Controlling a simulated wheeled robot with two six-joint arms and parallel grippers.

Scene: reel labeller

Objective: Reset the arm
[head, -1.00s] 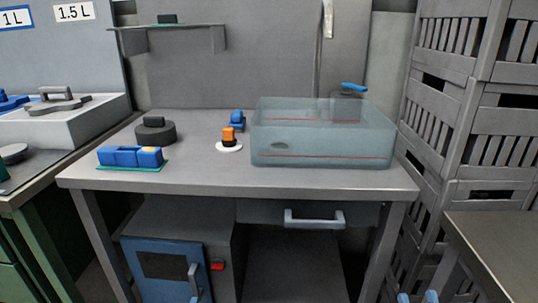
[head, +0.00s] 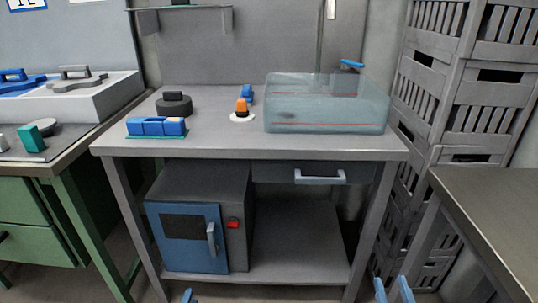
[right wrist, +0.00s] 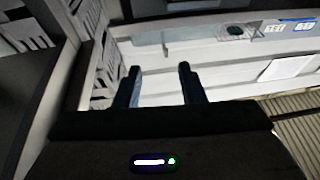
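My right gripper (head: 393,290) shows its two blue fingertips at the bottom edge of the head view, in front of the workbench and right of centre. In the right wrist view its two dark fingers (right wrist: 161,84) stand apart with nothing between them. My left gripper (head: 188,297) shows only a small blue tip at the bottom edge of the head view, below the blue cabinet door. The rest of it is out of frame. Neither gripper is near the things on the bench top.
The grey workbench (head: 225,145) carries a clear tank (head: 325,115), a blue block on a green base (head: 157,127), a dark round weight (head: 174,106) and an orange-topped piece (head: 242,107). A blue-doored cabinet (head: 187,237) stands below. Grey crates (head: 455,90) and another table (head: 500,190) are at right.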

